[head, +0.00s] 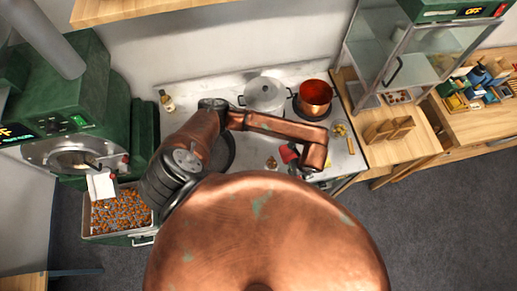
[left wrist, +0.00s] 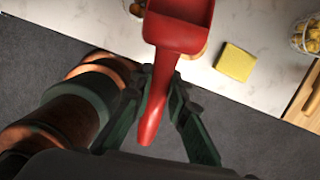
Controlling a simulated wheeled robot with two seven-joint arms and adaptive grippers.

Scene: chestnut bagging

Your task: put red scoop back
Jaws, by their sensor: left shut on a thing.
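A red scoop (left wrist: 180,28) is in the left wrist view, its tray toward the top of the picture and its handle running down between the fingers. My left gripper (left wrist: 160,85) is shut on the scoop's handle. In the head view the red scoop (head: 288,153) shows small, beside my copper forearm, over the front part of the counter. The gripper is mostly hidden there by my arm. My right gripper is not in view.
A white counter (left wrist: 85,22) holds a yellow sponge (left wrist: 235,62) and a container of yellow pieces (left wrist: 309,36). A lidded silver pot (head: 264,95) and a copper pot (head: 315,97) stand at the back. A chestnut-filled tray (head: 150,231) is at left. A glass cabinet (head: 440,47) stands right.

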